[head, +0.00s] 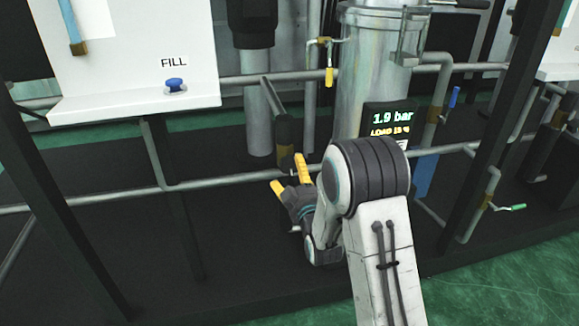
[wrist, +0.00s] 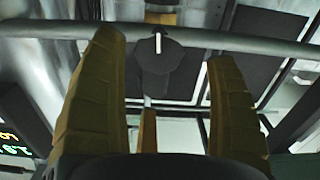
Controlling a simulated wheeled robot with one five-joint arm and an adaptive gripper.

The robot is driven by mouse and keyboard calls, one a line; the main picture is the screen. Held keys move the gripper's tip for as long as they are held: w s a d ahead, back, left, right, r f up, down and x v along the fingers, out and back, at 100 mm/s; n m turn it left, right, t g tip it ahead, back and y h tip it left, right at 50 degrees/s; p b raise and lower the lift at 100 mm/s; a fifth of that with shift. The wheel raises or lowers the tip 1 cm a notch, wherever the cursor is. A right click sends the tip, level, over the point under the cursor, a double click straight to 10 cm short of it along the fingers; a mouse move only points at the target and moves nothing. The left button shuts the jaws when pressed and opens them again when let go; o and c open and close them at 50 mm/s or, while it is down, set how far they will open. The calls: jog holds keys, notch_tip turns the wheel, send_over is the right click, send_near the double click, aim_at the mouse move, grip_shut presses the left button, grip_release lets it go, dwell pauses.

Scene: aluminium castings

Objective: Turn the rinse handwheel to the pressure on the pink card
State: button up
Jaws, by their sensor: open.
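My gripper (head: 289,178) is open in the head view, its yellow fingers pointing up near a low pipe. In the wrist view my gripper (wrist: 165,55) has its two fingers apart with nothing held. A dark rounded part with a white pointer mark (wrist: 155,62) sits beyond and between the fingertips; it looks like a handwheel, but I cannot tell if it is the rinse one. I see no pink card.
A steel tank (head: 372,70) stands behind my arm. Pipes (head: 230,180) run across close to my gripper. A white panel (head: 130,50) marked FILL has a blue knob (head: 175,85). Dark frame posts (head: 65,170) stand at both sides. Green floor (head: 500,280) is clear at lower right.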

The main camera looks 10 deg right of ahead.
aim_at(290, 166)
jog(key=shift+w+b, duration=0.5)
jog(key=shift+w, duration=2.35)
jog(key=shift+r, duration=0.1)
jog(key=c, duration=1.1)
jog(key=shift+r+m, duration=0.15)
jog(key=shift+m, duration=0.75)
jog(key=shift+c, duration=0.2)
jog(key=o, duration=0.9)
jog(key=shift+a+r, duration=0.1)
jog(key=shift+a, duration=0.05)
jog(key=shift+c, duration=0.2)
jog(key=shift+o, duration=1.4)
jog(key=shift+f, duration=0.2)
jog(key=shift+s, duration=0.15)
